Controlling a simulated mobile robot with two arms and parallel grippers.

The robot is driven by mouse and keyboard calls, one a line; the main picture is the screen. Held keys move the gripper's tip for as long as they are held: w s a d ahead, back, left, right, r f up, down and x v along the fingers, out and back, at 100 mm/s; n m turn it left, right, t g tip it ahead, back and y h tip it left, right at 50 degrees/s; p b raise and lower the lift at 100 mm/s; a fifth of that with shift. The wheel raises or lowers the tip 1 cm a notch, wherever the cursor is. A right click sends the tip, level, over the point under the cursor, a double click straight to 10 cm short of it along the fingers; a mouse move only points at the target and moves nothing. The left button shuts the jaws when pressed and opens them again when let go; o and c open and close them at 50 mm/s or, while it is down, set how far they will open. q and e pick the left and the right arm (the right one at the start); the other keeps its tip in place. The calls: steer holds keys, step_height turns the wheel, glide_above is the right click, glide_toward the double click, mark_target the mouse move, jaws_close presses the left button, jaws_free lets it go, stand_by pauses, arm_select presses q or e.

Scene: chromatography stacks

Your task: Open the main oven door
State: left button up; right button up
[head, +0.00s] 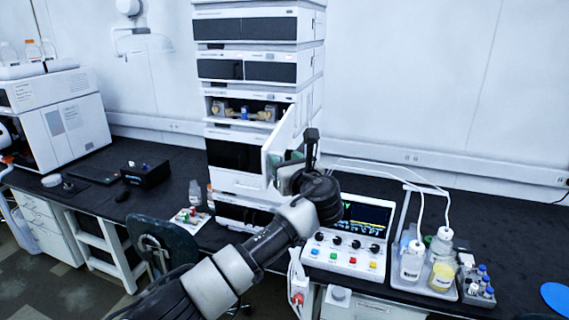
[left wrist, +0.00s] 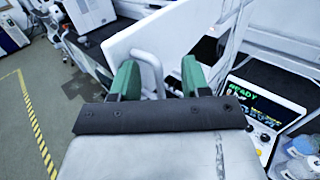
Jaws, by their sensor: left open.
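The oven door (head: 276,146) is a white panel on the tall white instrument stack (head: 234,177). It stands swung out from the front of the stack, at the stack's right side. In the left wrist view, the door (left wrist: 150,40) fills the top middle, with a pale bar handle (left wrist: 151,66) on its face. My left gripper (head: 289,166) is at the door. In the left wrist view, its green fingers (left wrist: 159,80) are apart, with the handle between them; contact cannot be told. My right gripper is not in view.
A control box with a lit screen (head: 361,218) stands right of the stack. Bottles in a tray (head: 423,285) are further right. A dark chair (head: 160,245) stands before the bench. The black benchtop (head: 500,230) at right is mostly clear.

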arm_select(q)
steer(key=shift+r, duration=0.2)
steer(key=b+v, duration=0.4)
steer(key=v, duration=0.6)
steer(key=shift+s+d+f+b, duration=0.15)
steer(key=shift+s+f+b, duration=0.15)
steer(key=shift+s+b, duration=0.1)
